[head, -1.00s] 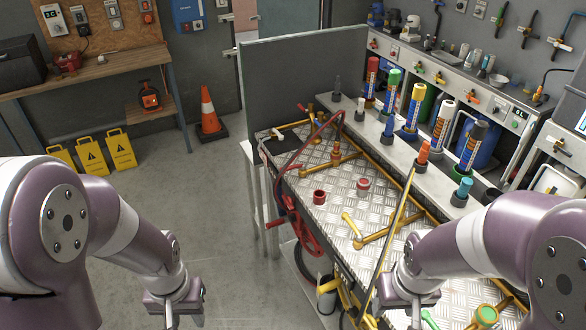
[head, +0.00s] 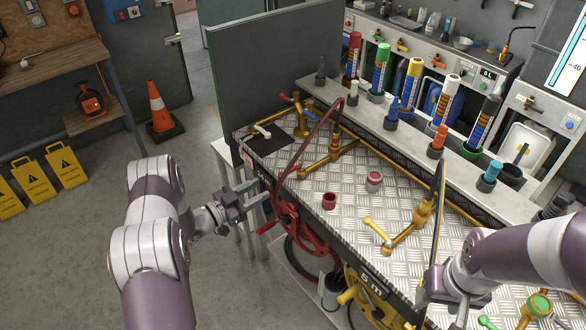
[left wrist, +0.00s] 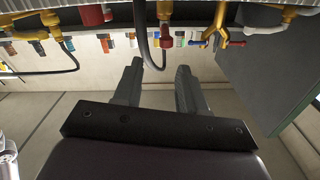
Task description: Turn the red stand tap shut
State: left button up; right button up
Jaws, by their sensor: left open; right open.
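A brass stand tap (head: 299,122) rises at the far left end of the ribbed metal bench top (head: 335,225). My left gripper (head: 254,194) is open and empty beside the bench's left edge, apart from the tap. Its two fingers (left wrist: 158,75) are spread in the left wrist view. My right gripper (head: 458,308) is open at the lower right, partly out of view.
A grey panel (head: 275,62) stands behind the tap. A raised shelf (head: 417,137) holds several coloured cylinders. A red cup (head: 329,201) stands on the bench.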

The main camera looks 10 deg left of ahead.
aim_at(286, 171)
pick_arm(q)
jog(key=x, duration=0.3)
jog(key=p+x, duration=0.1)
jog(key=x, duration=0.2)
jog(key=a+p+x, duration=0.1)
jog(key=x, duration=0.2)
jog(key=shift+w+f, duration=0.35)
jog(key=shift+w, duration=0.05)
jog(key=shift+w+d+r, duration=0.2)
jog(key=shift+w+d, duration=0.5)
jog(key=shift+d, duration=0.3)
jog(key=shift+w+a+f, duration=0.1)
jog(key=shift+w+f, duration=0.1)
jog(key=shift+c, duration=0.6)
grip_shut()
pick_arm(e)
jog(key=shift+w+a+r, duration=0.2)
jog(key=shift+w+r, duration=0.05)
jog(key=shift+r, duration=0.4)
jog(key=shift+w+a+r, duration=0.2)
jog(key=shift+r, duration=0.4)
